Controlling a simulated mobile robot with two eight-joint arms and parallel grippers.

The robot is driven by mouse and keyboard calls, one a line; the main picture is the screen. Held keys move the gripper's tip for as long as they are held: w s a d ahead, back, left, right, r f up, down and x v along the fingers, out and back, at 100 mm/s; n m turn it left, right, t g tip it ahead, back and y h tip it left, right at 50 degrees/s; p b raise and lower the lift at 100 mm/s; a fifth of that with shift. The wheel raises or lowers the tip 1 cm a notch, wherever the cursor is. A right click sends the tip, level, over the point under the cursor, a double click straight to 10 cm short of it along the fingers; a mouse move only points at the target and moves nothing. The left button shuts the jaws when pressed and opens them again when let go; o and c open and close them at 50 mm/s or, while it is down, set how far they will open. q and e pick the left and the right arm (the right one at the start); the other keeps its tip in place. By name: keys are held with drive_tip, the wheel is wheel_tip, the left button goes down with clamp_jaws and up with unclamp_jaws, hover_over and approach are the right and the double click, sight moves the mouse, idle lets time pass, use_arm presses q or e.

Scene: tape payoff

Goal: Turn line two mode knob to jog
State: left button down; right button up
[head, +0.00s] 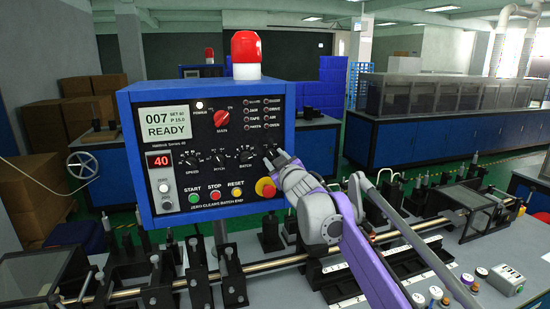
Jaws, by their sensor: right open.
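The blue-framed control panel (170,140) stands at centre left, facing me. A row of small black knobs runs across its middle, with the speed knob (192,162), pitch knob (219,160) and batch knob (246,157). The right end of this row, where a further knob would sit, is largely covered by my right gripper (273,158), and no mode label is readable. My right gripper is open at the panel's right edge. I cannot tell whether it touches a knob. My left gripper is not in view.
A red and yellow emergency stop (265,187) sits just below my right gripper. Green (194,197), red (214,194) and yellow (235,191) buttons line the panel's lower part. The red main switch (222,117) is above. The display (164,124) reads READY. A metal rod (270,263) crosses below.

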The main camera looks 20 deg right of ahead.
drive_tip(key=shift+c, duration=0.3)
clamp_jaws()
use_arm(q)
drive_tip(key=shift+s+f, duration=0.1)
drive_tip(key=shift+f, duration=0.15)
use_arm(e)
drive_tip(key=shift+f+m, duration=0.1)
drive_tip(key=shift+m, duration=0.3)
drive_tip(key=shift+m+b, duration=0.55)
drive_tip(key=shift+m, duration=0.45)
drive_tip(key=m, duration=0.2)
drive_tip(key=shift+m+b, duration=0.4)
drive_tip(key=m, duration=0.3)
drive_tip(key=shift+a+b, duration=0.1)
drive_tip(key=shift+b, duration=0.25)
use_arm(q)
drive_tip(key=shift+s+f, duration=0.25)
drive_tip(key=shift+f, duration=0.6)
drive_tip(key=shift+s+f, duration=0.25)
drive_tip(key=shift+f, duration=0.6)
use_arm(e)
drive_tip(key=shift+m, duration=1.6)
